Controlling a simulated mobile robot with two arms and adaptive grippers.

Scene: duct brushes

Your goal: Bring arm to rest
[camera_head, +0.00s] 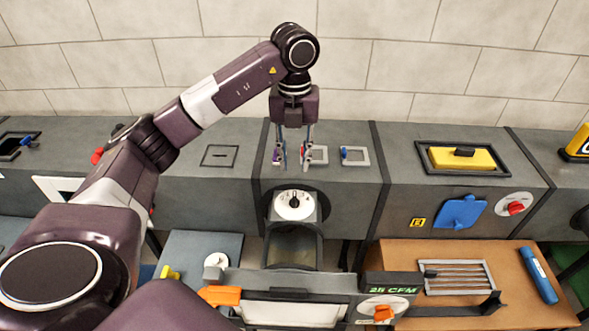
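My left arm (233,86) comes in from the left, rises and bends down at its wrist over the grey duct. My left gripper (292,158) points down, its two fingers apart, with no held object visible between them. It is above or close to the duct's top, just left of a small light square frame (319,155); I cannot tell whether the tips touch anything. My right gripper is not in view.
A yellow block (463,157) lies in a dark frame at right. A brown table (430,255) holds a grille (457,277) and a blue cylinder (538,275). A "25 CFM" unit (391,290) stands in front.

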